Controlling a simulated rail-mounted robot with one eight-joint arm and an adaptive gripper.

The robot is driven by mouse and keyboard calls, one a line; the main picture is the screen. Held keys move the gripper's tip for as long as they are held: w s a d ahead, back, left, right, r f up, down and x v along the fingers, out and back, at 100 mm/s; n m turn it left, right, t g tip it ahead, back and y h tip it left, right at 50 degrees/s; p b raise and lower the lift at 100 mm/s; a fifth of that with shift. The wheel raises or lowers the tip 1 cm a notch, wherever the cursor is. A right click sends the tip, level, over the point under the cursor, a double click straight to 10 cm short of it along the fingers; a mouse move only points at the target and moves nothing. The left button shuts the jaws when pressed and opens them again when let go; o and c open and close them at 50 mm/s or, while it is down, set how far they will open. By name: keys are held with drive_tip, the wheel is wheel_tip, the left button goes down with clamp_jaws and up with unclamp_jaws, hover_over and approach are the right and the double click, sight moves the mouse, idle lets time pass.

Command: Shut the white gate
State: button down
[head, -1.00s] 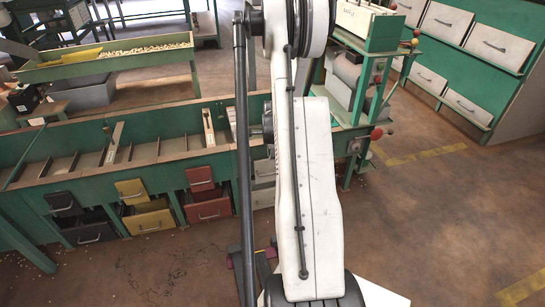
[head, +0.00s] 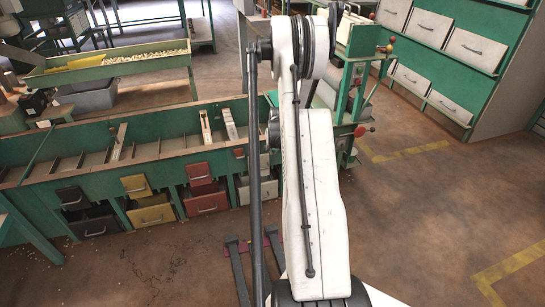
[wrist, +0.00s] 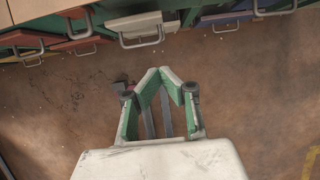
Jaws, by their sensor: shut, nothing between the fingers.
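The white hopper front shows in the head view as a pale drawer (head: 246,191) to the right of the red one, partly hidden by my arm. In the wrist view a white panel (wrist: 134,25) with a grey bar handle sits at the top, in the green bench front. I cannot tell from these views how far the white gate stands open. My gripper (wrist: 159,70) is shut and empty, its green-padded fingers meeting at the tips over the brown floor. In the picture it lies below the white panel's handle, apart from it. In the head view my arm hides the gripper.
Red (head: 207,202), yellow (head: 151,213) and black (head: 90,226) drawers line the bench to the left. A blue front (wrist: 228,14) is right of the white panel in the wrist view. The floor in front is mostly clear. A cabinet of white bins stands at the right.

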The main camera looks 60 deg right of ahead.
drive_tip(key=b, duration=0.4)
approach(267, 160)
wheel_tip(267, 160, down, 5)
drive_tip(key=s+a, duration=0.1)
drive_tip(key=s, duration=0.1)
drive_tip(key=shift+w+d+r+b, duration=0.15)
drive_tip(key=shift+w+d, duration=0.1)
drive_tip(key=shift+w, duration=0.3)
drive_tip(key=shift+w+d+r+b, duration=0.15)
drive_tip(key=shift+w+d, duration=0.15)
drive_tip(key=shift+w, duration=0.3)
drive_tip(key=shift+w+d+r, duration=0.1)
drive_tip(key=shift+w+d, duration=0.35)
drive_tip(key=shift+w, duration=0.05)
